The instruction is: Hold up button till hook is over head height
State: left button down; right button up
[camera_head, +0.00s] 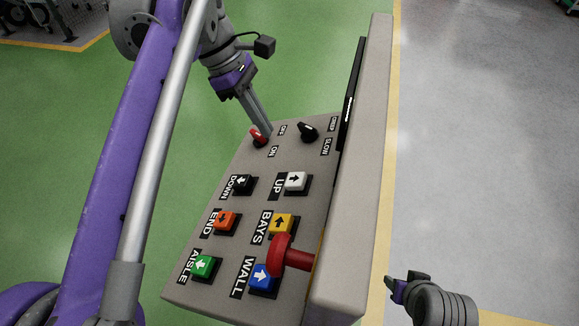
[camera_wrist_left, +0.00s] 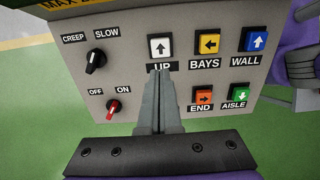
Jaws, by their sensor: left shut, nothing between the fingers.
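The white UP button (camera_head: 295,181) is on the face of a grey control box (camera_head: 345,190). It also shows in the left wrist view (camera_wrist_left: 160,47), with the fingertips just below it, overlapping its UP label. My left gripper (camera_head: 267,131) is shut and empty. In the head view its tips appear beside the red ON/OFF switch (camera_head: 258,137), off the UP button; I cannot tell the exact gap to the panel. In the left wrist view its fingers (camera_wrist_left: 160,85) hide the DOWN button. My right gripper (camera_head: 390,284) is small at lower right, its jaws unclear. The hook is not in view.
The black CREEP/SLOW switch (camera_head: 308,132), black DOWN button (camera_head: 244,184), orange END button (camera_head: 225,221), yellow BAYS button (camera_head: 281,224), green AISLE button (camera_head: 205,265) and blue WALL button (camera_head: 263,277) share the panel. A red mushroom knob (camera_head: 290,254) sticks out nearby. Open floor surrounds the box.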

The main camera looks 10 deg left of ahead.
aim_at(295, 178)
pick_arm(q)
jog(key=x, duration=1.3)
jog(key=shift+s+b, duration=0.1)
jog(key=shift+b, duration=0.25)
pick_arm(e)
jog(key=shift+s+f, duration=0.2)
jog(key=shift+f, duration=0.3)
